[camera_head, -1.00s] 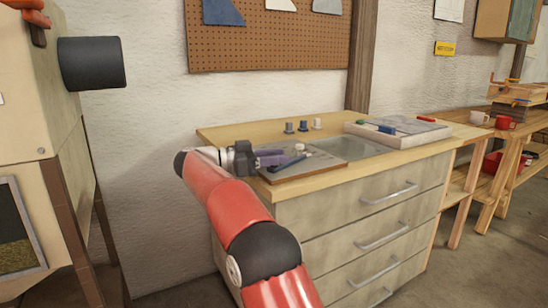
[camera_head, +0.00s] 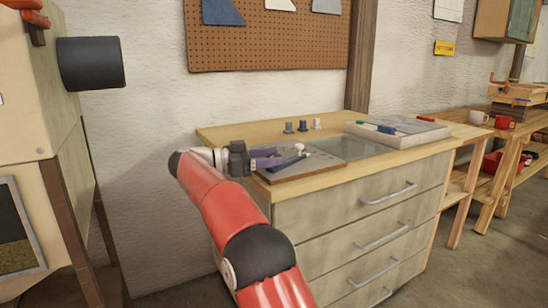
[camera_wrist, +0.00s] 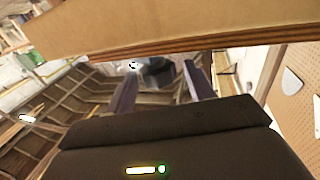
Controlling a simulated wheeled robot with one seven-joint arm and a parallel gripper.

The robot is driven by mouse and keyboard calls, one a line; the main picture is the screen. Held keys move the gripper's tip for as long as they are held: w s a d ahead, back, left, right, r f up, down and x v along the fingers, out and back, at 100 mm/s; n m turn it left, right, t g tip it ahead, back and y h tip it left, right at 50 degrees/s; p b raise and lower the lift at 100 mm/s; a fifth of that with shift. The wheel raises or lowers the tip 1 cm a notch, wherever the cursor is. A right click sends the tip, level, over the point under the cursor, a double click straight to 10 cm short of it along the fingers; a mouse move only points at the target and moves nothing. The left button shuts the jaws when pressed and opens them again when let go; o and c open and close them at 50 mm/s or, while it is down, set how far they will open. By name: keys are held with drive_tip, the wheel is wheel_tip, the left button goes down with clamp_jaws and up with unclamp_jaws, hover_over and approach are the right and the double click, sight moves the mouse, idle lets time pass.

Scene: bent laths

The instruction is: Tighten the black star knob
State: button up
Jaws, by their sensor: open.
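My gripper (camera_head: 282,157) is level over the left front corner of the worktop, its purple fingers pointing right. In the wrist view the two fingers (camera_wrist: 160,82) stand apart, with a dark lobed shape between and beyond them that looks like the black star knob (camera_wrist: 157,72). I cannot tell whether the fingers touch it. In the head view the knob cannot be made out clearly behind the fingers. A board (camera_head: 310,173) with a grey plate lies below the gripper, and a dark blue bar with a pale end (camera_head: 291,162) shows beside the fingertips.
A pale tray (camera_head: 398,131) with coloured items sits at the right. A pegboard (camera_head: 270,45) hangs on the wall behind.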

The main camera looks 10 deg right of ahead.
drive_tip(key=a, duration=0.6)
drive_tip(key=shift+s+a, duration=0.15)
drive_tip(key=shift+a, duration=0.15)
